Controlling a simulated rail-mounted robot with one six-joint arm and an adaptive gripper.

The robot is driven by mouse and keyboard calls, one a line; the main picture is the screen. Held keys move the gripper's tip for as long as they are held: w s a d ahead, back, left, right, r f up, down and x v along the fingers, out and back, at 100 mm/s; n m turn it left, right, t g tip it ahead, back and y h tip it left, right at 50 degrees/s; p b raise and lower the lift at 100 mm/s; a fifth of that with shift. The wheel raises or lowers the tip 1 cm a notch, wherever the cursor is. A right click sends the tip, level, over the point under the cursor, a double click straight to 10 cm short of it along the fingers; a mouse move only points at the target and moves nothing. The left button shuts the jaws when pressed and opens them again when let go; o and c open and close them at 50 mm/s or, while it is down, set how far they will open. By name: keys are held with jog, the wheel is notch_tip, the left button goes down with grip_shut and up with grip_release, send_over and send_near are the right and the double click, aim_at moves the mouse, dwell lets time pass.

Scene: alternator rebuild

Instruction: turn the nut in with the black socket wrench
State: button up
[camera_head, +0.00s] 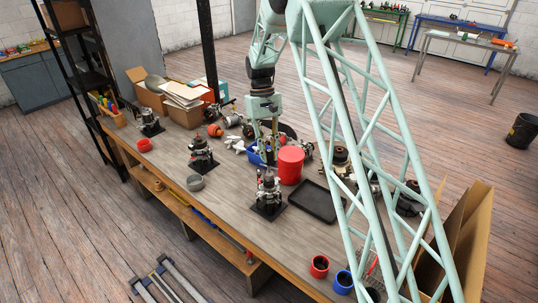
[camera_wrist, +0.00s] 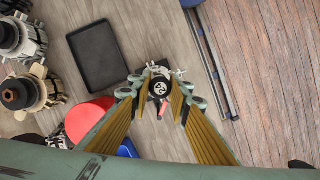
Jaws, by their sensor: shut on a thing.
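My gripper (camera_head: 267,150) points down over the workbench. In the wrist view its two fingers (camera_wrist: 160,92) close around a round black piece with pale marks, which looks like the end of the black socket wrench (camera_wrist: 159,86). An alternator assembly (camera_head: 268,190) stands upright on a black base plate below my gripper. In the wrist view only bits of its metal show (camera_wrist: 158,69) beyond the fingertips. The nut is hidden, and I cannot tell whether the socket sits on it.
A black tray (camera_head: 313,202) lies to the right. Another assembly (camera_head: 201,155) and a grey bowl (camera_head: 195,183) stand left. Red (camera_head: 319,266) and blue (camera_head: 343,282) cups stand near the front.

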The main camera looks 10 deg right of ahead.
jog(key=shift+n+h, duration=0.6)
jog(key=shift+n, duration=1.4)
jog(key=shift+f+b, duration=0.5)
jog(key=shift+f, duration=0.15)
jog(key=m+y, duration=0.1)
jog(key=m, duration=0.2)
jog(key=m+y, duration=0.1)
jog(key=m, duration=0.2)
jog(key=shift+m, duration=0.4)
jog(key=m+y, duration=0.1)
jog(key=m, duration=0.2)
jog(key=shift+m, duration=0.4)
jog(key=m+b, duration=0.1)
jog(key=m, duration=0.2)
jog(key=shift+m+t+y, duration=0.3)
jog(key=shift+y, duration=0.1)
jog(key=shift+m+t+y, duration=0.3)
jog(key=shift+m+t, duration=0.1)
jog(key=shift+m, duration=1.5)
jog(key=shift+m, duration=0.3)
